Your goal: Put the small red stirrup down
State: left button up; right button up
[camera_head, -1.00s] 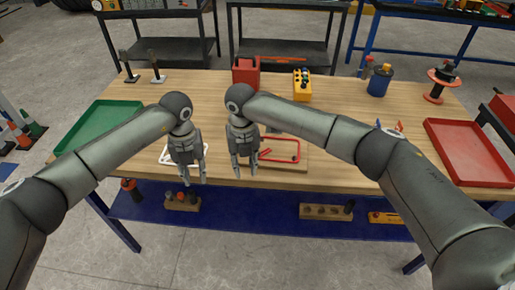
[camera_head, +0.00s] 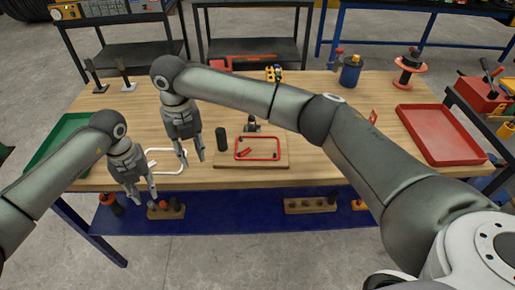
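The small red stirrup (camera_head: 257,138), a rounded rectangular loop, lies on a wooden board (camera_head: 223,161) near the front middle of the workbench. A white rectangular loop (camera_head: 178,151) lies on the bench left of the board, partly hidden behind my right gripper. My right gripper (camera_head: 193,160) hangs over the white loop, left of the board, fingers pointing down and apart, with nothing seen between them. My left gripper (camera_head: 143,196) is at the bench's front edge, lower left, fingers apart and empty. Both grippers are clear of the red stirrup.
A dark cylinder (camera_head: 221,138) and a small dark tool (camera_head: 252,122) stand at the board. A green tray (camera_head: 63,143) is at the left, a red tray (camera_head: 440,134) at the right. A blue can (camera_head: 350,73) and a red spool (camera_head: 409,69) stand at the back right.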

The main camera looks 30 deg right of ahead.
notch_tip(320, 180, up, 4)
jog(key=shift+d+r, duration=0.1)
dwell(0.6)
